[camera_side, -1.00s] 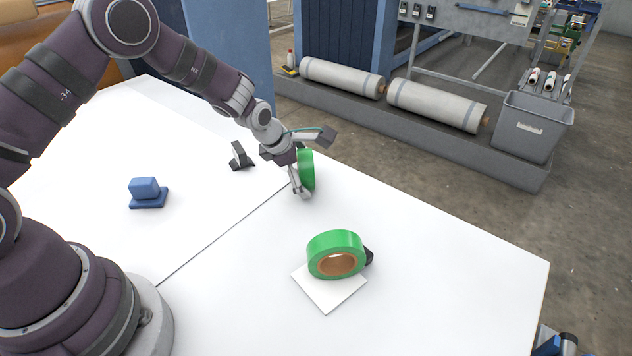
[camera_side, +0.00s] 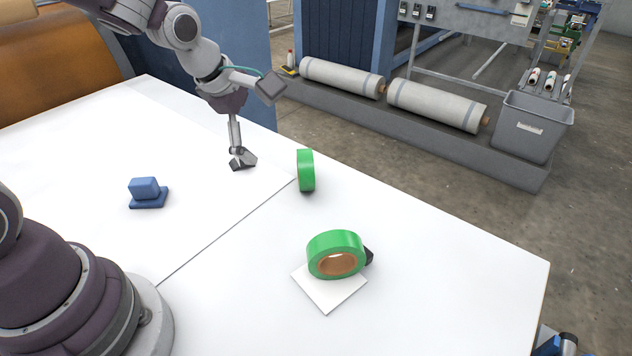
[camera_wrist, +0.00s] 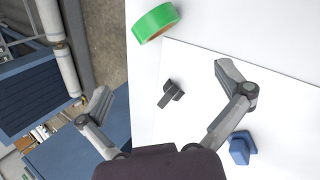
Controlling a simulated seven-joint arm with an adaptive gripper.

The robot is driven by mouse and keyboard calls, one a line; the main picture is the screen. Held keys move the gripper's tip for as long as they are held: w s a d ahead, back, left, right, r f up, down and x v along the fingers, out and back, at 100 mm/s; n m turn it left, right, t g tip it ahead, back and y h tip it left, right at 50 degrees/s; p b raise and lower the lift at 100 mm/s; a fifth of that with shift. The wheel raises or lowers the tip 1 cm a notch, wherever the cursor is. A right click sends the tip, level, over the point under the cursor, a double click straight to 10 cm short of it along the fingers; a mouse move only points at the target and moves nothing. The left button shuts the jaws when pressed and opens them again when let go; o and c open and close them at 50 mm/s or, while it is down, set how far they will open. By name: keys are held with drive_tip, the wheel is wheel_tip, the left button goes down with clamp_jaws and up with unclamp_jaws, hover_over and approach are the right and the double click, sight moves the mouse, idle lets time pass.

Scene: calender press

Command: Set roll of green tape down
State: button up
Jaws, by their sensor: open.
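A roll of green tape (camera_side: 305,171) stands upright on its edge on the white table, close to the far edge and clear of my gripper. A roll of green tape also shows at the top of the wrist view (camera_wrist: 154,22). A second roll of green tape (camera_side: 337,246), with a brown core, is on a white square (camera_side: 327,300) nearer the front. My gripper (camera_side: 237,150) is left of the upright roll, above or beside a small black piece. In the wrist view its fingers (camera_wrist: 163,78) are wide apart with nothing between them held.
The small black piece (camera_wrist: 172,92) lies on the table near my fingers. A blue block on a base (camera_side: 147,193) is farther left. Another dark piece (camera_side: 368,256) sits behind the second roll. The table's right front is bare.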

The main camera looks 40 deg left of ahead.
drive_tip(key=s+r+m, duration=0.3)
drive_tip(key=s+m, duration=0.4)
drive_tip(key=m, duration=0.4)
drive_tip(key=s+r+m, duration=0.3)
drive_tip(key=s+m, duration=0.4)
drive_tip(key=m, duration=0.4)
drive_tip(key=shift+s+d+g, duration=0.2)
drive_tip(key=shift+s+g, duration=0.05)
drive_tip(key=shift+g, duration=0.05)
drive_tip(key=shift+r, duration=0.1)
